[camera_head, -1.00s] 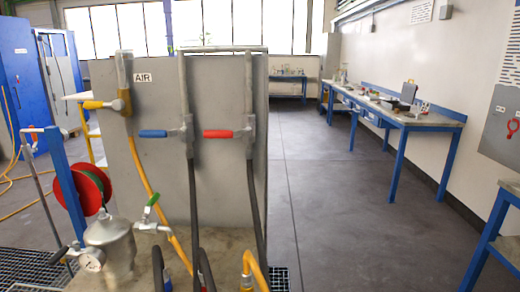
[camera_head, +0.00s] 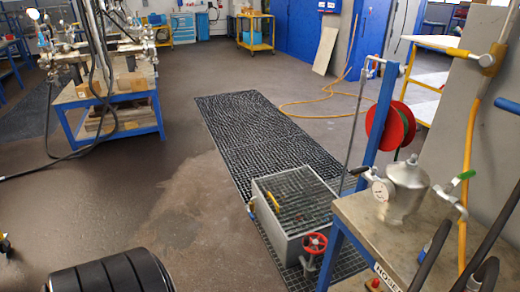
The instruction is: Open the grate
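A grey metal box (camera_head: 303,243) stands on the floor grating right of the middle. A metal grate (camera_head: 290,192) covers its top and looks shut. A yellow bar-like part (camera_head: 273,199) shows at the grate's left side; I cannot tell whether it lies on the grate or below it. A red handwheel (camera_head: 314,243) is at the box's front right. A long dark floor grating (camera_head: 245,135) runs from the box toward the back. Neither of my grippers is in view.
A workbench (camera_head: 390,235) with a metal vessel (camera_head: 406,185) stands close on the right. A red hose reel (camera_head: 390,130) is behind it. A blue-framed table (camera_head: 115,110) stands at the upper left. The floor left of the grating is mostly clear.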

